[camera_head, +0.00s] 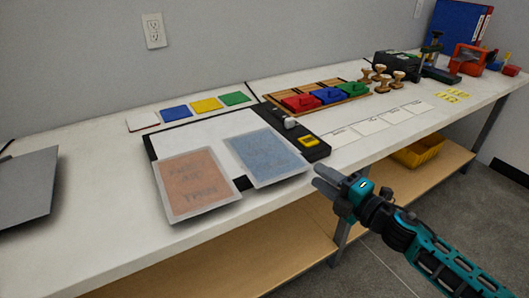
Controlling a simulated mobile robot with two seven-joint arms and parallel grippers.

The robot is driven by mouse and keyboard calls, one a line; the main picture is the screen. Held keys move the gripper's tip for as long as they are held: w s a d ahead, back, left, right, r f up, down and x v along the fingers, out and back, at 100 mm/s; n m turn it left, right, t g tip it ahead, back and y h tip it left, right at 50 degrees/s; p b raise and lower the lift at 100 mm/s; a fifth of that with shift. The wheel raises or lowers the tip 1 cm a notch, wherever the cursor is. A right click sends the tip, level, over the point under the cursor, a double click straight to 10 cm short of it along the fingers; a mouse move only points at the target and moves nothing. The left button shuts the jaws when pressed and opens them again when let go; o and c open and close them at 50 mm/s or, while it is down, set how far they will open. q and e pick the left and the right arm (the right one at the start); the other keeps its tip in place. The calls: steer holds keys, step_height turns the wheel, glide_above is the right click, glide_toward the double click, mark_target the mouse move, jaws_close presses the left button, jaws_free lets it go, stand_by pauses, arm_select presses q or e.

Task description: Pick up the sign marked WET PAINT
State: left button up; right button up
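Two translucent stencil-like sheets lie side by side at the front of a white board with a black frame. The orange sheet (193,184) carries faint lettering that I cannot read for sure; it overhangs the board's front edge. The blue sheet (265,156) has fainter marks, also unreadable. I cannot tell which one says WET PAINT. My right gripper (317,178) is just in front of the table edge, right of the blue sheet and apart from it. Its fingers point left and look close together, with nothing visible between them. My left gripper is not in view.
The white table (90,240) runs along the wall. A grey panel (25,188) lies at left. Coloured pads (206,104), a wooden tray (340,102), white cards (372,126) and wooden stamps (381,75) stand farther back. A yellow bin (418,153) sits on the lower shelf.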

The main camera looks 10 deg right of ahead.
mark_target(305, 168)
steer(key=shift+f+x, duration=0.15)
steer(key=shift+x, duration=1.35)
steer(key=shift+f+x, duration=0.15)
steer(key=shift+x, duration=1.35)
steer(key=shift+s+a, duration=0.1)
steer(key=shift+c, duration=0.4)
jaws_close()
